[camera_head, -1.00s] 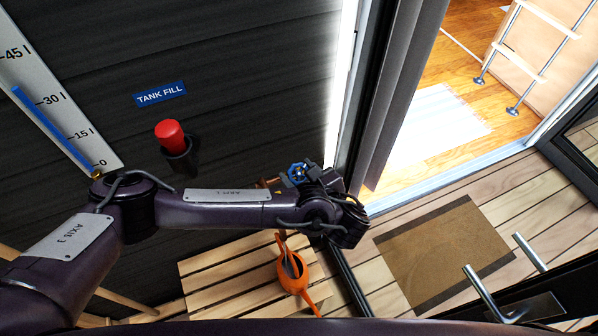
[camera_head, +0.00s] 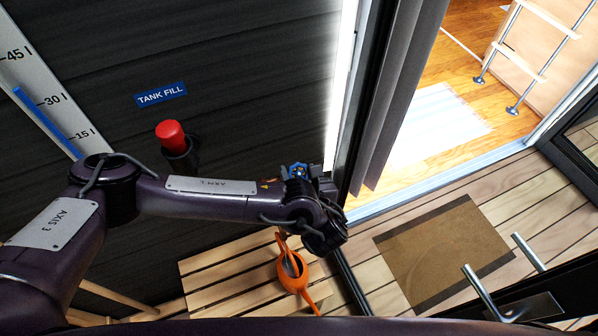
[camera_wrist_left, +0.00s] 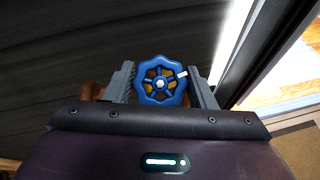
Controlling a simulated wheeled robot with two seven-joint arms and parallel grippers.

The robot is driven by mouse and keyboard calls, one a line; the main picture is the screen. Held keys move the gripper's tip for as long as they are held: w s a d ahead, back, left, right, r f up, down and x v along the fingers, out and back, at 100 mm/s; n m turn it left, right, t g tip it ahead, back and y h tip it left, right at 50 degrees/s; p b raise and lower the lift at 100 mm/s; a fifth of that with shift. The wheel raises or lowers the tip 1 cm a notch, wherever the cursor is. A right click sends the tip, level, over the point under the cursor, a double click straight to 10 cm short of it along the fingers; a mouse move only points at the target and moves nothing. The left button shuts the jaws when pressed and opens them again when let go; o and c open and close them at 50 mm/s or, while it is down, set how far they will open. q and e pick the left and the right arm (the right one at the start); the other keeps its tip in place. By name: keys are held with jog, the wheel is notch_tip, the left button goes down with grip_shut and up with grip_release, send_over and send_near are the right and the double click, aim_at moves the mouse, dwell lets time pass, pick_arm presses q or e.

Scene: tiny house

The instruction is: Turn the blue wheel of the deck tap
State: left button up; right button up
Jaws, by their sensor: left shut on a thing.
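The blue wheel (camera_wrist_left: 160,82) of the deck tap sits between the two grey fingers of my left gripper in the left wrist view. It has a scalloped rim, spokes and a white mark at its upper right. In the head view a little of the blue wheel (camera_head: 297,170) shows at the fingers. Brown pipe parts (camera_wrist_left: 90,91) show behind the left finger. The rest of the tap is hidden. My right gripper is out of view.
A doormat (camera_head: 445,250) lies by the open doorway.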

pick_arm(q)
jog(key=shift+m+h+b, duration=0.4)
jog(key=shift+m+h, duration=0.3)
jog(key=shift+m, duration=0.6)
jog(key=o, duration=1)
jog(key=shift+c, duration=0.2)
jog(key=shift+s, duration=0.1)
jog(key=a+v, duration=0.1)
jog(key=v, duration=0.6)
jog(key=shift+s+d+r, duration=0.15)
jog(key=shift+s+d, duration=0.15)
jog(key=shift+d, duration=0.2)
